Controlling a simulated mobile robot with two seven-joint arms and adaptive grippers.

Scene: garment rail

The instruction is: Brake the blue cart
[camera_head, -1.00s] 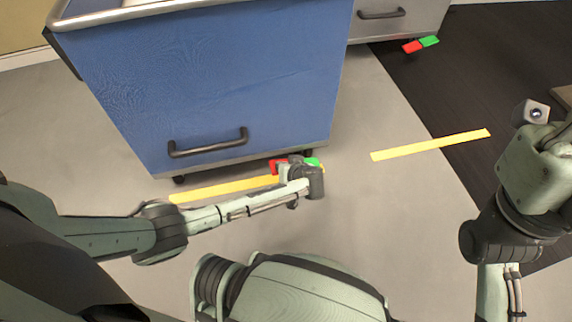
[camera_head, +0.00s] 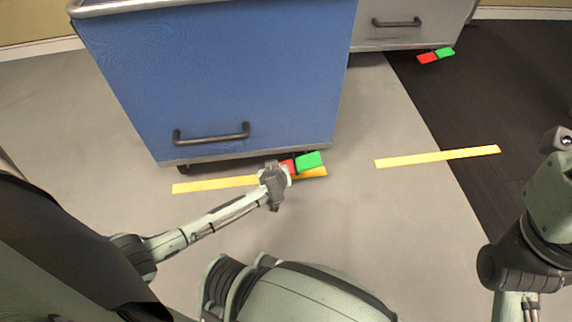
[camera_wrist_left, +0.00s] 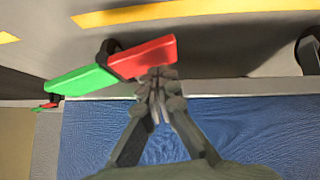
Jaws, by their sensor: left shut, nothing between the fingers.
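The blue cart (camera_head: 215,85) stands on the grey floor with its dark handle facing me. At its lower right edge is a pedal with a red half (camera_head: 288,166) and a green half (camera_head: 309,161). My left gripper (camera_head: 272,182) is low in front of the cart, at the red side, and partly covers the red half in the head view. In the left wrist view my shut, empty fingers (camera_wrist_left: 158,85) are right by the red half (camera_wrist_left: 143,57); I cannot tell if they touch. The green half (camera_wrist_left: 82,82) is clear of them.
A grey cart (camera_head: 405,30) with its own red and green pedal (camera_head: 436,55) stands behind at right. Yellow tape strips (camera_head: 437,156) mark the floor, one under the blue cart's front edge. Open floor lies to the right, turning dark.

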